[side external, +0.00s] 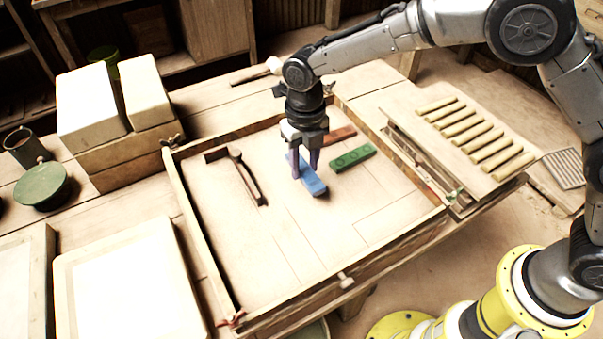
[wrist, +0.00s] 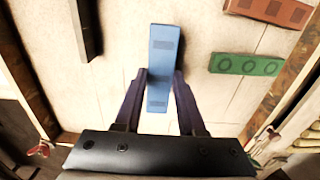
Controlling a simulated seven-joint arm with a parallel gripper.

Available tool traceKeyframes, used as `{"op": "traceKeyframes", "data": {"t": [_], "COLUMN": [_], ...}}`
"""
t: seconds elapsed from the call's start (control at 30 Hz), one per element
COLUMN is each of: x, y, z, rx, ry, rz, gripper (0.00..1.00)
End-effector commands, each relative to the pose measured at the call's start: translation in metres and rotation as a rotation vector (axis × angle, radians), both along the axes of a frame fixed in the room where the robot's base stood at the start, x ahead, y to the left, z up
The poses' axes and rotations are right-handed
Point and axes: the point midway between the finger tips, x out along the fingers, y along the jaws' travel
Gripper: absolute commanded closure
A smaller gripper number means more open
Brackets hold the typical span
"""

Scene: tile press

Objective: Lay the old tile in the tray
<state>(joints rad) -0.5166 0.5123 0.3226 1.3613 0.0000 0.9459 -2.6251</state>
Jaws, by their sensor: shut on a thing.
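A blue tile (side external: 314,185) with darker patches lies in the wood-framed work area, and it also shows in the wrist view (wrist: 161,45). My gripper (side external: 304,172) points down over it; in the wrist view its two purple fingers (wrist: 160,74) are shut on the tile's long sides. Whether the tile touches the surface beneath I cannot tell. A green tile with round marks (side external: 352,158) and a red-brown tile (side external: 338,135) lie behind and to the right of it. Which tile is the old one, and which frame is the tray, the pictures do not mark.
A dark bar (side external: 246,177) lies left of my gripper inside the wooden frame (side external: 203,246). A board with several pale rolls (side external: 470,130) is at right. White blocks (side external: 120,105) and a pale shallow slab (side external: 130,285) are at left. The frame's front floor is clear.

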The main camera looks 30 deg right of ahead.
Motion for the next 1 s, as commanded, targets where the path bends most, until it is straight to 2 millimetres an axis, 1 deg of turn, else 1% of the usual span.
{"op": "traceKeyframes", "data": {"t": [0.17,0.3,0.4,0.67,0.8,0.83,0.97,1.0], "x": [0.006,0.006,0.006,0.007,0.006,0.006,0.006,0.006], "y": [0.004,0.003,0.004,0.004,0.004,0.004,0.003,0.003], "z": [-0.009,-0.028,-0.038,-0.039,-0.042,-0.042,-0.042,-0.042], "rx": [0.0,-0.001,0.0,0.001,0.0,0.0,0.0,0.0], "ry": [0.0,0.002,-0.001,-0.002,-0.001,0.0,0.0,0.0], "rz": [0.0,0.0,0.0,0.0,0.0,0.0,0.0,0.0], "gripper": [1.0,1.0,1.0,1.0,1.0,0.55,0.32,0.31]}}
